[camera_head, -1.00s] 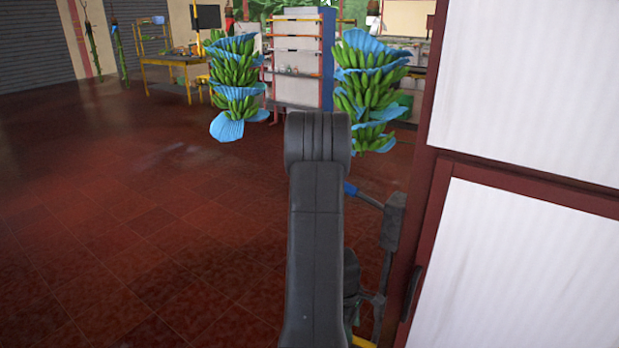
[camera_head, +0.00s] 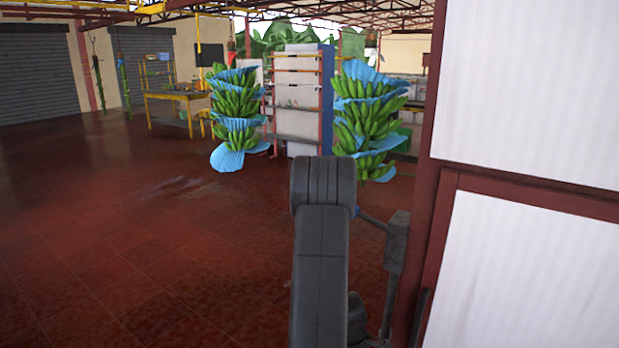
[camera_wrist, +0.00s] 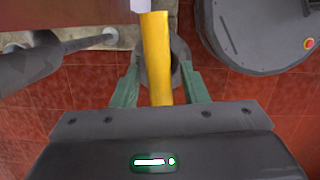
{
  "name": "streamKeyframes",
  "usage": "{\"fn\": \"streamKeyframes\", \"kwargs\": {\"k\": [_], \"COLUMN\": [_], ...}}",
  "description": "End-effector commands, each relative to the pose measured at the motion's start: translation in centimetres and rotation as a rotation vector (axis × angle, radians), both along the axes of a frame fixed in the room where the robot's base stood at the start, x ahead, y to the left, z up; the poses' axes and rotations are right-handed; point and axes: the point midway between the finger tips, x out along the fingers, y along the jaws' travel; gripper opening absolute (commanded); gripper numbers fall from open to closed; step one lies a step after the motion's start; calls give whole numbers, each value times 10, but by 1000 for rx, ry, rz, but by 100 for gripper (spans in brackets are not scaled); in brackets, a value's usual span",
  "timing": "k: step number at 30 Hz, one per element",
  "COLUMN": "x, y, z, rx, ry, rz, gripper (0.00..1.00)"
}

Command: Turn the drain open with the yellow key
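In the wrist view, the yellow key (camera_wrist: 157,50) shows as a long yellow bar running from the top middle down to my gripper's palm. My gripper (camera_wrist: 160,72) has its two green fingers on either side of the bar. A gap shows between the bar and the right finger, so the fingers look open around it. A dark grey ring-shaped part (camera_wrist: 182,48) sits behind the bar; I cannot tell whether it is the drain. In the head view, my arm hides the gripper and the key.
A red-brown post (camera_head: 428,190) and white panels (camera_head: 540,90) stand close on the right. Two hanging banana stems with blue sheets (camera_head: 236,110) (camera_head: 367,115) are ahead. A yellow table (camera_head: 175,97) stands far left. The tiled floor (camera_head: 130,230) on the left is clear.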

Motion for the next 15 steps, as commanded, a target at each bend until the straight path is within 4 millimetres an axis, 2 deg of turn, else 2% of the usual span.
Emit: {"fn": "streamKeyframes", "kwargs": {"k": [5, 12, 15], "x": [0, 0, 0], "y": [0, 0, 0], "z": [0, 0, 0], "rx": [0, 0, 0], "ry": [0, 0, 0], "rz": [0, 0, -7], "gripper": [40, 0, 0]}}
